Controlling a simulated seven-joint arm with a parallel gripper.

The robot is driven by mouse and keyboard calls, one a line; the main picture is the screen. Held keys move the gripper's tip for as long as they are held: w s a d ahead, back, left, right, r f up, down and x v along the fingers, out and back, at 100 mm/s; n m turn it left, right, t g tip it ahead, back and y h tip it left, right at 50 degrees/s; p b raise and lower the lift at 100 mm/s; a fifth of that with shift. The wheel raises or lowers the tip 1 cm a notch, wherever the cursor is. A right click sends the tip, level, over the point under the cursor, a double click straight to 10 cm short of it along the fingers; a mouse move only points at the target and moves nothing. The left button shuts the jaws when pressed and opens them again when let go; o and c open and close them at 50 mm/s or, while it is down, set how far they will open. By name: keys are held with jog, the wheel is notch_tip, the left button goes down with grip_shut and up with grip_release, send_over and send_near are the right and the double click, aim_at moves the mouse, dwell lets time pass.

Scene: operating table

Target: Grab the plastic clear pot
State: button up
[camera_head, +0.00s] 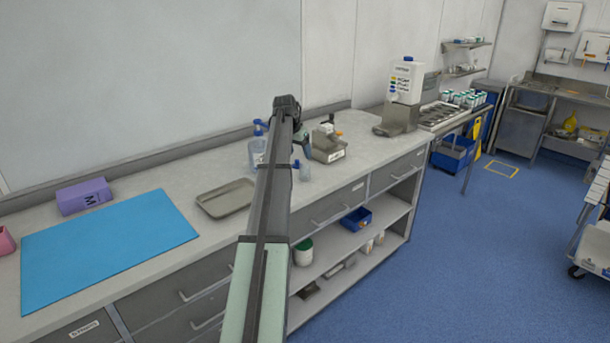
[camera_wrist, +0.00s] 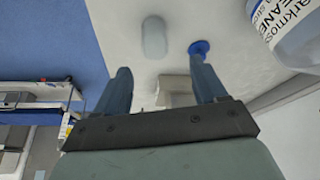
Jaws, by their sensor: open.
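The small clear plastic pot (camera_head: 304,173) stands on the counter near its front edge, just right of my arm. In the wrist view a pale translucent pot (camera_wrist: 154,37) shows beyond and between the fingertips, apart from them. My gripper (camera_wrist: 160,75) is open with nothing in its grasp. In the head view my gripper (camera_head: 304,146) is partly hidden by my arm and is near the pot; the exact gap cannot be told.
A blue-capped clear bottle (camera_head: 256,154) stands left of my arm. A labelled bottle (camera_wrist: 292,28) shows at the wrist view's upper right. A shallow tray (camera_head: 212,212) lies left, near a blue mat (camera_head: 105,250).

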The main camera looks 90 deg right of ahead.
aim_at(306, 170)
jog(key=x, duration=0.5)
jog(key=shift+s+d+f, duration=0.1)
jog(key=shift+f, duration=0.25)
jog(key=shift+s+a+x, duration=0.1)
jog(key=shift+s+x, duration=0.05)
jog(key=shift+x, duration=1.15)
jog(key=shift+s+a+x, duration=0.15)
jog(key=shift+x, duration=1.15)
jog(key=c, duration=1.1)
jog(key=shift+o, duration=0.2)
